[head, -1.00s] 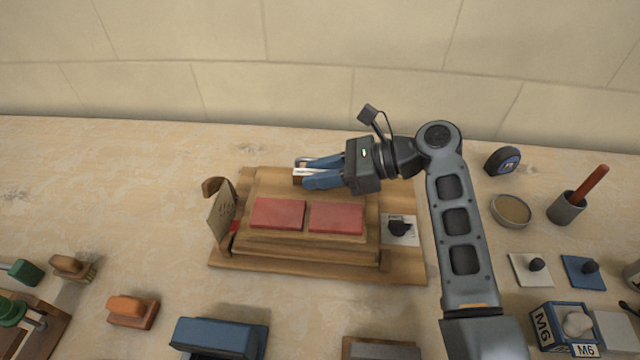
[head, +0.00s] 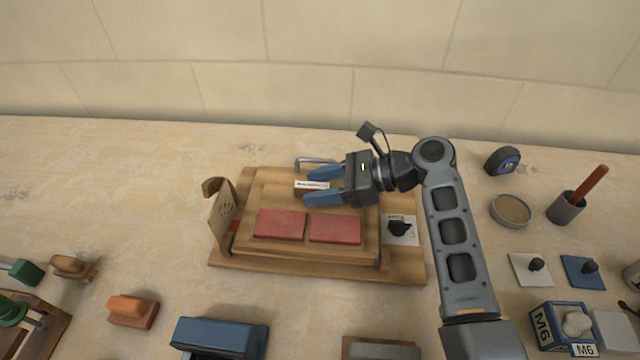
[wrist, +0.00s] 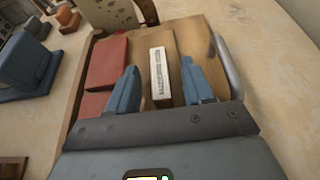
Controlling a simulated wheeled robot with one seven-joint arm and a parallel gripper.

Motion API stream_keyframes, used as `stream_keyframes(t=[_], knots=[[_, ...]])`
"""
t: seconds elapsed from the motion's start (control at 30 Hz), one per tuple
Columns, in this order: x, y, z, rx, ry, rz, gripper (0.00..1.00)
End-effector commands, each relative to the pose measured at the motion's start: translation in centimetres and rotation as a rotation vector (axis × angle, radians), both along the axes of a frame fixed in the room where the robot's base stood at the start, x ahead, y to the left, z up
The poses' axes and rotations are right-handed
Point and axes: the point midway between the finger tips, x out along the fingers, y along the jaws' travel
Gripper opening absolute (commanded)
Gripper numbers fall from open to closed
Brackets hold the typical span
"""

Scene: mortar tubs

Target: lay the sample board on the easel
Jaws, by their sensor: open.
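The sample board (head: 270,194) is a wooden panel with two red tiles, a white label and a metal handle at its far edge. It lies on the wooden easel (head: 225,267), its near edge by the easel's front ledge. My gripper (head: 315,185) is open over the board's far part, its blue fingers apart. In the wrist view, the white label (wrist: 159,76) shows between the fingertips (wrist: 160,85). The handle (wrist: 227,68) is outside the fingers, on the right there. I cannot tell whether the fingers touch the board.
A curled tag (head: 221,215) stands at the easel's left end, and a black knob on a pale plate (head: 400,230) is at its right. A blue block (head: 220,336) stands in front. A tape measure (head: 502,160), a tin and a cup are at right. The far left tabletop is clear.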

Motion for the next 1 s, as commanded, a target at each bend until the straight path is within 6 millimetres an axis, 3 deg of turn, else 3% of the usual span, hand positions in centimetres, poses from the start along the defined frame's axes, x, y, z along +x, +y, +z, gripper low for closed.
stream_keyframes(t=[0.17,0.6,1.0], knots=[[-0.3,-1.9,0.8,0.001,-0.002,-0.004,0.51],[-1.7,-9.3,3.9,0.001,0.000,-0.002,0.51],[-2.0,-10.8,4.6,0.001,-0.001,-0.001,0.51]])
